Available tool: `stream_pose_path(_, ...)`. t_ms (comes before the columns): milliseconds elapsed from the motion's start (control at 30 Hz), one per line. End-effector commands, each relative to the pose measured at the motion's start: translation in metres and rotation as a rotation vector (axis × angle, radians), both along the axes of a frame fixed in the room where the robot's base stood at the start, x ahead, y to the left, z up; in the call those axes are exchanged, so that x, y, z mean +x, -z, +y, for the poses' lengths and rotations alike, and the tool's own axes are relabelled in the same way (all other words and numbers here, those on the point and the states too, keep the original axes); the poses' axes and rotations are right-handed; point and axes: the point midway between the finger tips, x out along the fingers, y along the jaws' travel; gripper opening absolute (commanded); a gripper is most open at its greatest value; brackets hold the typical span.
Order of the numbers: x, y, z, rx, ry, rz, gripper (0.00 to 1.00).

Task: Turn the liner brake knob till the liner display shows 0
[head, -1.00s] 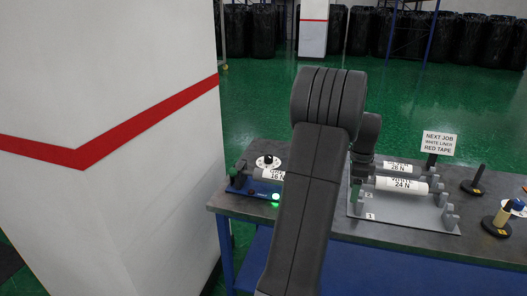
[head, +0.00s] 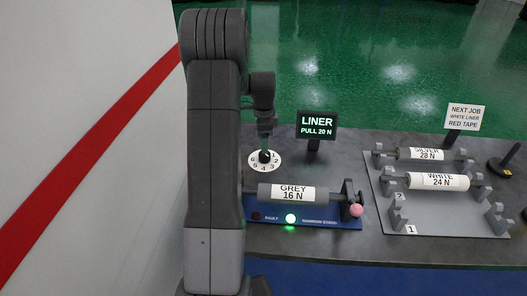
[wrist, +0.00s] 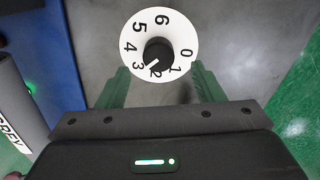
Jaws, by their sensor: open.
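The liner brake knob is a black knob (wrist: 158,54) on a white round dial (wrist: 185,40) marked 0 to 6. Its white pointer mark points to between 2 and 3. In the head view the dial (head: 256,165) lies on the table behind the grey roll. The liner display (head: 317,125) reads "LINER PULL 20 N". My gripper (wrist: 160,82) is open, with its green fingers apart at the dial's near side. In the head view my gripper (head: 266,136) points down over the knob; contact cannot be told.
The grey 16 N roll (head: 290,193) lies on a blue stand with a lit green lamp (head: 290,218) and a pink ball (head: 356,210). A grey rack (head: 430,215) with silver and white rolls is to the right. A white wall (head: 70,120) stands left.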

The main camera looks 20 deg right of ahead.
Motion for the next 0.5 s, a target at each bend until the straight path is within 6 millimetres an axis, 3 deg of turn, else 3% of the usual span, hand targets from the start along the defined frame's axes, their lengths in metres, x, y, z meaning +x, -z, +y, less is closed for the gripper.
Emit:
stream_pose_path(200,-0.001,0.04,0.0,0.001,0.0,0.002,0.61)
stream_pose_path(500,0.0,0.061,0.0,0.0,0.0,0.0,0.61)
